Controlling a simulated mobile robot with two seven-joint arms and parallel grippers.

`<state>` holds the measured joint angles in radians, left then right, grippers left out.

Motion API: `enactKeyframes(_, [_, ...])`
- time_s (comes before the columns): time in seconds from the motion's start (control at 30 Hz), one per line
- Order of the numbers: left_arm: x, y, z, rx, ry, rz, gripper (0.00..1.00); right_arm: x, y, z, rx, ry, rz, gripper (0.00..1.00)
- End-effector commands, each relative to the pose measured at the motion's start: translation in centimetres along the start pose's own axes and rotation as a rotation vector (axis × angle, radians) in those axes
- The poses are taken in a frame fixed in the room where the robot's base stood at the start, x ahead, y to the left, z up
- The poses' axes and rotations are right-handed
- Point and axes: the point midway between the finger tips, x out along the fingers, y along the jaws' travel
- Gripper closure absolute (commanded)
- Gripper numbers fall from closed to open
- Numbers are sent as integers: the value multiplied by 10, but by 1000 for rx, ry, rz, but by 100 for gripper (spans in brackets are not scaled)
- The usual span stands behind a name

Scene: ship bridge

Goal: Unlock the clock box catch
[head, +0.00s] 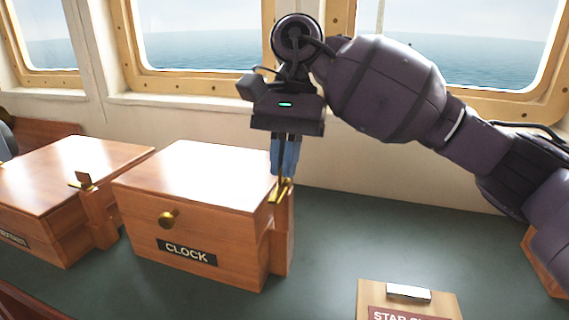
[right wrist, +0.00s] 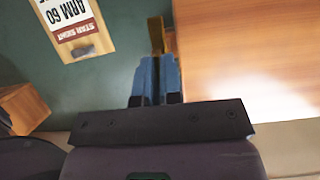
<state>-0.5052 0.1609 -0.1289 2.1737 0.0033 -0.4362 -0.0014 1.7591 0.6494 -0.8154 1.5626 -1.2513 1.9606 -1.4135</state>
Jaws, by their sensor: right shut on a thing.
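The clock box (head: 228,226) is a wooden box with a closed lid, a round brass knob (head: 168,219) and a CLOCK label on its front. Its brass catch (head: 279,193) is on the right side, at the top of a wooden post (head: 283,245). My right gripper (head: 284,172) comes down from above with blue fingers and is shut on the catch, hiding part of it. The right wrist view shows the closed fingers (right wrist: 155,82) with the brass catch (right wrist: 156,36) at their tips, beside the box lid (right wrist: 245,55). My left gripper is not in view.
Another wooden box (head: 75,165) with a brass catch (head: 82,181) stands left of the clock box. A STAR SIGHT card (head: 370,293) lies at the front right. The green tabletop (head: 370,235) between box and card is clear. Windows and a wall are behind.

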Motion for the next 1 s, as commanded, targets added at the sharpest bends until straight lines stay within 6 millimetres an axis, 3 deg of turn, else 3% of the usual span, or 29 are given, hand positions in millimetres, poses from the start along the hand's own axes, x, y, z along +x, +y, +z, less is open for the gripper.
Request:
enactKeyframes(0.5, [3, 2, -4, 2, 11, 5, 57, -1, 0, 0, -20, 3, 7, 100])
enactKeyframes(0.7, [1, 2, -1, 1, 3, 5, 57, -1, 0, 0, -19, 2, 7, 68])
enactKeyframes(1.0, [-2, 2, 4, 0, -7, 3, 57, -2, 0, 0, -18, 1, 7, 68])
